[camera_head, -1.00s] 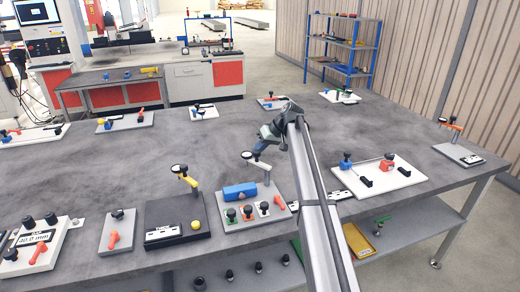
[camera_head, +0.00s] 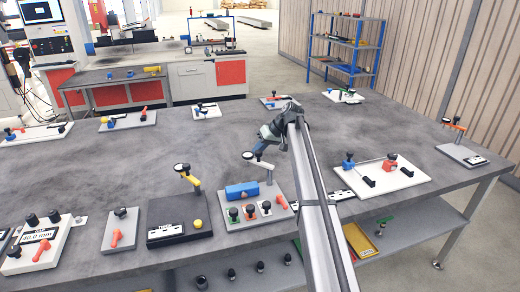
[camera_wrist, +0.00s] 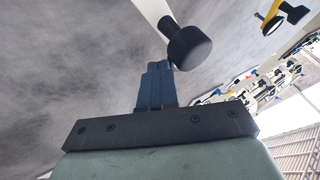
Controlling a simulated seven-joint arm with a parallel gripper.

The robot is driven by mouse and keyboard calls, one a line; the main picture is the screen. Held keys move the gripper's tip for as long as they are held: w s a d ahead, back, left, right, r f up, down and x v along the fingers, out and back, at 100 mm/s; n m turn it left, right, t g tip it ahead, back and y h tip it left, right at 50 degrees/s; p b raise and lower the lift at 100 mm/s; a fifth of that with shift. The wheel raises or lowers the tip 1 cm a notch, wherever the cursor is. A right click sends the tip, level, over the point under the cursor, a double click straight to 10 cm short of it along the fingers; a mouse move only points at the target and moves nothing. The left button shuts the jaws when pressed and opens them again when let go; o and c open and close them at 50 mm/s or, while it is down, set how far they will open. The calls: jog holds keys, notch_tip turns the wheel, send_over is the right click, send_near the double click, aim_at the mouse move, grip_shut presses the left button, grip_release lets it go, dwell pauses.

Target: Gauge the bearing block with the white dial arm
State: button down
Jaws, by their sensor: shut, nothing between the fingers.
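The white dial arm (camera_head: 263,165) stands on a grey fixture plate, with a black round dial end (camera_head: 248,155). In the wrist view the white arm (camera_wrist: 153,12) and its black knob (camera_wrist: 188,46) lie just beyond my fingers. A blue block (camera_head: 241,191), seemingly the bearing block, lies on the plate left of the arm's post. My gripper (camera_head: 255,149) is just above and beside the dial end. In the wrist view my blue fingers (camera_wrist: 157,72) are shut and empty, with the knob close to their tips; contact cannot be told.
A black fixture with a yellow dial arm (camera_head: 188,176) stands to the left. A white plate (camera_head: 397,180) with blue and red parts lies to the right.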

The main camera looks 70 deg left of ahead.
aim_at(247, 157)
jog(key=shift+n+h, duration=0.5)
jog(key=shift+n, duration=0.3)
jog(key=shift+s+d, duration=0.4)
jog(key=shift+s, duration=0.3)
jog(key=shift+s+d, duration=0.4)
jog(key=shift+s, duration=0.35)
jog(key=shift+s+d, duration=0.4)
jog(key=shift+s, duration=0.3)
jog(key=shift+s+d, duration=0.8)
jog(key=shift+d, duration=0.3)
jog(key=shift+s+d, duration=0.2)
jog(key=shift+d, duration=0.45)
jog(key=shift+s+d, duration=0.2)
jog(key=shift+d, duration=0.45)
